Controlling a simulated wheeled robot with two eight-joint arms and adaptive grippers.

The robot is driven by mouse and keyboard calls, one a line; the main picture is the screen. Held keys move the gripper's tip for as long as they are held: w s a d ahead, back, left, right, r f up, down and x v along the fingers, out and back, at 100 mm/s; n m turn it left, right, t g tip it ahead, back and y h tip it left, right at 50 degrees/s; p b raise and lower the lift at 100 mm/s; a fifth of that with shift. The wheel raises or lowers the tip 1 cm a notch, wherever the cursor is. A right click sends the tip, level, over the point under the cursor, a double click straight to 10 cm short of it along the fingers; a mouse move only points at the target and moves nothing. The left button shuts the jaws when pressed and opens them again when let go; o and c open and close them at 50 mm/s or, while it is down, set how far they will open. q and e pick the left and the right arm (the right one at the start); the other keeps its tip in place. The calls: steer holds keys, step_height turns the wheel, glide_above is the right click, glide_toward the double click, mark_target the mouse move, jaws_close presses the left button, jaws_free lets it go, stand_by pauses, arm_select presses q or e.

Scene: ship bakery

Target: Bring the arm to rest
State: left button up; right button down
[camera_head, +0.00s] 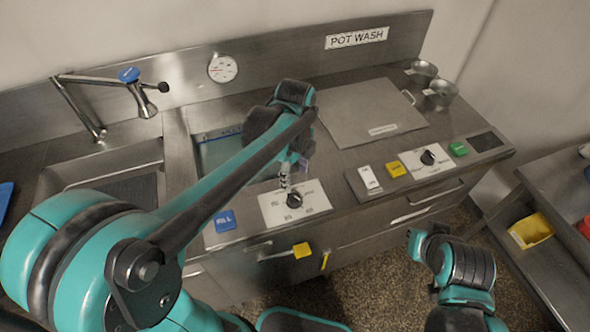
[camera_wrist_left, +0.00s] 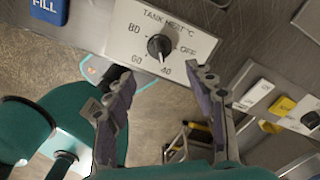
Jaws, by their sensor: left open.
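My left arm (camera_head: 215,190) reaches in from the left across the pot wash counter. Its gripper (camera_head: 288,176) hangs just above the tank heat panel (camera_head: 313,196), partly hidden by the arm's end. In the left wrist view the gripper (camera_wrist_left: 162,95) is open, with nothing between its two fingers. The black tank heat knob (camera_wrist_left: 160,47) lies beyond the fingertips, apart from them, and also shows in the head view (camera_head: 294,200). My right arm (camera_head: 465,265) is folded at the lower right; I do not see its gripper.
The steel counter carries a blue FILL button (camera_head: 225,221), a folding tap (camera_head: 110,82), a closed lid (camera_head: 370,110) and two metal pots (camera_head: 440,94). A yellow tag (camera_head: 301,250) is at the front edge.

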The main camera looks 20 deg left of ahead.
arm_select(q)
steer(key=shift+r, duration=0.95)
steer(key=s+a+f+n+t+b, duration=0.1)
steer(key=s+n, duration=0.4)
steer(key=n, duration=0.6)
steer(key=s+a+f+n+t+b, duration=0.1)
steer(key=s+a+n+t, duration=0.3)
steer(key=n, duration=0.7)
steer(key=shift+s+f+t, duration=0.55)
steer(key=shift+s+t, duration=0.05)
steer(key=shift+t, duration=0.5)
